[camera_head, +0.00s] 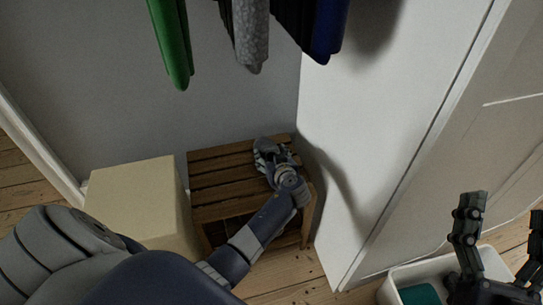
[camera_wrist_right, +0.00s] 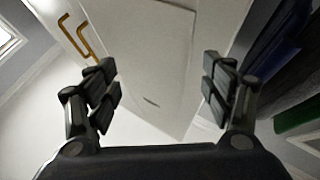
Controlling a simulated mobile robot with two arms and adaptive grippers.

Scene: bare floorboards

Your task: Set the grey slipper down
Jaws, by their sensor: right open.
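My left arm reaches from the lower left to the slatted wooden bench (camera_head: 222,190). My left gripper (camera_head: 272,163) is at the bench's back right part, small and dim. A grey shape that looks like the slipper (camera_head: 262,147) is at its fingers, over or on the slats. I cannot tell whether it touches the slats or whether the fingers are closed on it. My right gripper (camera_head: 503,222) is at the lower right, open and empty; its spread fingers also show in the right wrist view (camera_wrist_right: 160,85).
A cream box (camera_head: 135,203) stands left of the bench. Green (camera_head: 172,45), grey (camera_head: 250,35) and blue (camera_head: 328,30) garments hang above. A white bin (camera_head: 495,262) with something teal (camera_head: 418,294) is at the lower right. A brass-coloured handle (camera_wrist_right: 84,40) shows in the wrist view.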

